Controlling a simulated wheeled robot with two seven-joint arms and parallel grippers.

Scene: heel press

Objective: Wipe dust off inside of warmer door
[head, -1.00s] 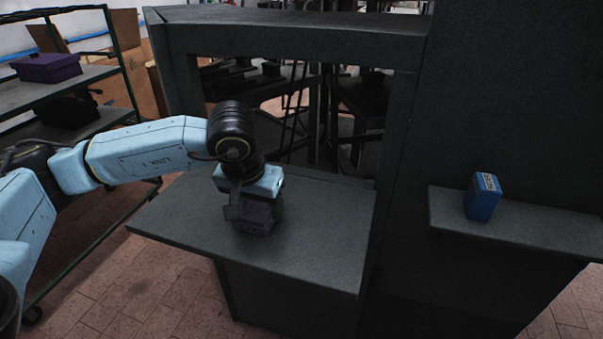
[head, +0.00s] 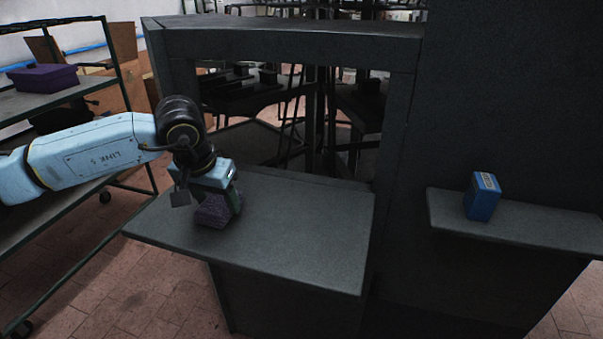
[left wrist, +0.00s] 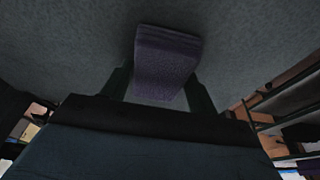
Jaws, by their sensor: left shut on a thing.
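The warmer door (head: 290,235) is folded down flat like a shelf in front of the dark opening of the press. My left gripper (head: 214,200) is over the left part of the door, pointing down, shut on a purple sponge-like block (head: 211,212). The block looks to be on or just above the door's inner face; contact is hard to tell. In the left wrist view the block (left wrist: 165,62) sits between the two fingers against the grey surface. I cannot make out dust on the door. My right gripper is not in view.
A blue box with a label (head: 483,197) stands on a small ledge (head: 530,226) at the right. A shelf rack (head: 60,200) at the left holds a purple box (head: 47,77). The right part of the door is clear. Dark machinery shows through the opening.

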